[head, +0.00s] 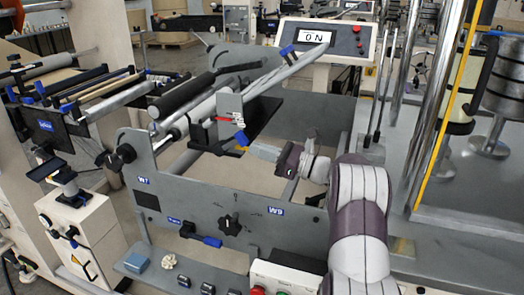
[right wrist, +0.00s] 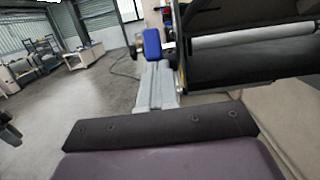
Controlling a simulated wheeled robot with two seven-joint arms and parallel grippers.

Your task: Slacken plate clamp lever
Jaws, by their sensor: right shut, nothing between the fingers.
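A small blue lever end (head: 242,138) shows below a grey plate (head: 230,105) with red marks, inside the machine frame. I take it for the plate clamp lever, but no readable label confirms this. My right gripper (head: 254,148) reaches in from the right and points left, its tips close to the blue end. Its fingers are shut and empty. In the right wrist view the blue end (right wrist: 152,44) stands just beyond the fingertips (right wrist: 156,68). I cannot tell whether they touch. The lever's pivot is not clear. My left gripper is not in view.
Black and grey rollers (head: 183,95) cross above, left of my gripper. The frame's front panel (head: 205,205) carries a black knob (head: 229,225) and a blue-handled lever (head: 201,238). Metal posts (head: 435,110) stand at right.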

